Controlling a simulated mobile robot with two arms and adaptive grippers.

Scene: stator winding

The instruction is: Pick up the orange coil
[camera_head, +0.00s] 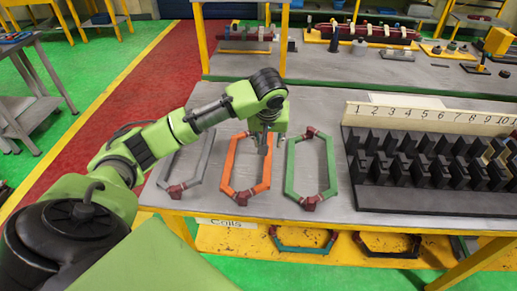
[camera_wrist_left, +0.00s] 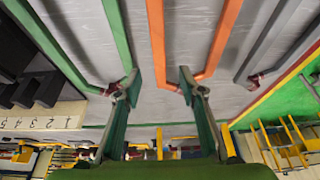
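The orange coil (camera_head: 227,165) lies flat on the grey table between a grey coil (camera_head: 205,155) and a green coil (camera_head: 290,165). It has dark red wrapped ends. My left gripper (camera_head: 264,148) is over its right side near the far end and hides part of it. My right gripper is not in view.
A black slotted stator rack (camera_head: 430,170) with a numbered board (camera_head: 430,117) stands right of the green coil. More coils (camera_head: 300,248) lie on a yellow lower shelf. A back shelf (camera_head: 340,75) holds other parts. The table behind the coils is mostly clear.

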